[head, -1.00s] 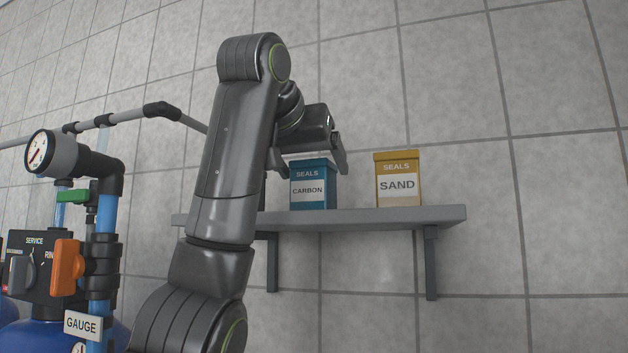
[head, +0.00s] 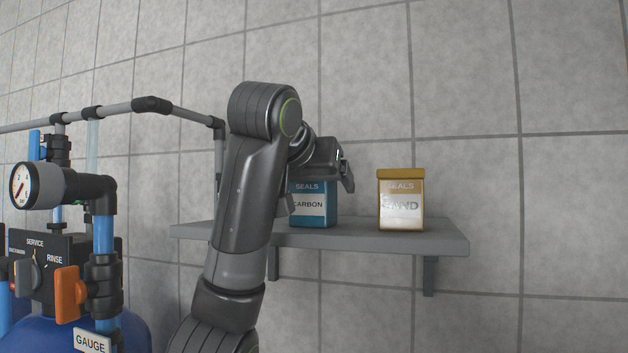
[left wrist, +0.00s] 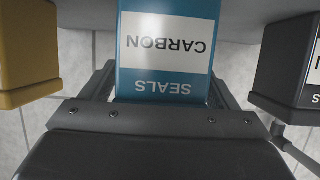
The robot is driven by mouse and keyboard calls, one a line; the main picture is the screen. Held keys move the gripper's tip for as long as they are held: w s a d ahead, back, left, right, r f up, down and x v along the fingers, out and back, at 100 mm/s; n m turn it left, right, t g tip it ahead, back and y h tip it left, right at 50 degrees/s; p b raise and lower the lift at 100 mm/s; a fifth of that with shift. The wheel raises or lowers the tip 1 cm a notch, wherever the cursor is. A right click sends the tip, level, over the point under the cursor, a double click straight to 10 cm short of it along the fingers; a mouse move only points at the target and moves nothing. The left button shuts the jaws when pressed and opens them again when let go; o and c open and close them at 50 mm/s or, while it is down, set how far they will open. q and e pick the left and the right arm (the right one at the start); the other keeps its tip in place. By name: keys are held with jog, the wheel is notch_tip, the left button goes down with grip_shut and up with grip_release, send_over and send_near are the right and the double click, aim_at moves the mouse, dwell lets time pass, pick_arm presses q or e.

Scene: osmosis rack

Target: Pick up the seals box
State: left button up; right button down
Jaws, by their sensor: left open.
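The blue SEALS box labelled CARBON (head: 314,208) stands upright on the grey shelf (head: 350,238). My left gripper (head: 318,190) is open around its upper part, with one finger on either side; the gripper hides the box's top. In the left wrist view the CARBON box (left wrist: 165,45) appears upside down between the two fingers (left wrist: 160,88). I cannot tell whether either finger touches it. A yellow SEALS box labelled SAND (head: 401,200) stands to the right, apart from the gripper. My right gripper is not in view.
A dark box (left wrist: 285,65) stands on the other side of the CARBON box, hidden behind my arm in the head view. A pressure gauge (head: 24,186), pipes and an orange valve handle (head: 70,294) are at the left. A tiled wall backs the shelf.

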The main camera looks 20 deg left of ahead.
pick_arm(q)
jog(key=shift+s, duration=0.1)
jog(key=shift+f, duration=0.1)
jog(key=c, duration=1.1)
jog(key=shift+c, duration=0.2)
jog(key=shift+b, duration=0.45)
jog(key=r+b, duration=0.1)
jog(key=r, duration=0.1)
jog(key=r+b, duration=0.1)
jog(key=r, duration=0.1)
jog(key=s+r+b, duration=0.1)
jog(key=r, duration=0.2)
jog(key=s+b, duration=1.6)
jog(key=s, duration=0.2)
jog(key=shift+s+a, duration=0.3)
jog(key=shift+s, duration=0.05)
